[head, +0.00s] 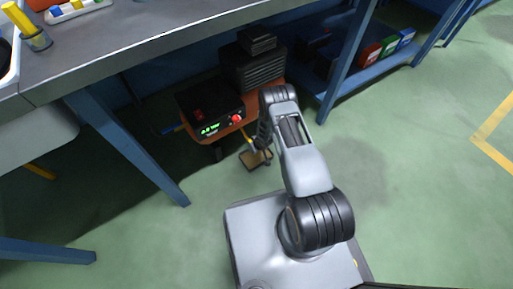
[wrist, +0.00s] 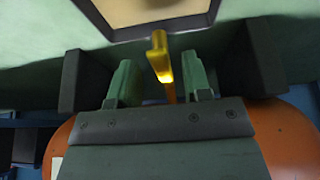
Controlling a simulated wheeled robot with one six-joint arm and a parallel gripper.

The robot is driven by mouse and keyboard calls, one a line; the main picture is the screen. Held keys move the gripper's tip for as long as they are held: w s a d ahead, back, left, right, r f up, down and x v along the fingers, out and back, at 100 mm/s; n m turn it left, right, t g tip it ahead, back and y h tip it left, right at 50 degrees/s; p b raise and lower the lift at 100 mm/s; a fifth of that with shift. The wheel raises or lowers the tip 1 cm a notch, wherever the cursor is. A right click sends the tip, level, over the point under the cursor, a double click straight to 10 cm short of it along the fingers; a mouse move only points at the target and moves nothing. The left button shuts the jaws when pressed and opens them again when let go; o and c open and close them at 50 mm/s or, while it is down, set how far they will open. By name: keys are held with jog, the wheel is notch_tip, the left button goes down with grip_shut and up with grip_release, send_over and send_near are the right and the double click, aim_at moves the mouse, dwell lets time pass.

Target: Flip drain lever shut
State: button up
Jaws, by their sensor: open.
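A yellow lever (wrist: 160,58), which looks like the drain lever, shows in the wrist view, its handle end pointing up the picture. My gripper (wrist: 157,68) is open, with one finger on each side of the lever. I see gaps between the fingers and the lever, and the jaws hold nothing. In the head view a small yellow part (head: 247,137), probably the same lever, shows at the front of the orange cart, beside my wrist. The lever's pivot is hidden behind my gripper body, and my fingertips are not clear in the head view.
The orange cart (head: 198,138) carries a black box (head: 208,108) with a green display and red knob. A tan tray (head: 256,163) lies on the floor below; it shows in the wrist view (wrist: 150,10). The workbench (head: 180,35) overhangs the cart. Floor to the right is clear.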

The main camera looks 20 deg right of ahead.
jog(key=shift+c, duration=0.2)
grip_shut()
jog(key=shift+s+r, duration=0.1)
dwell(0.4)
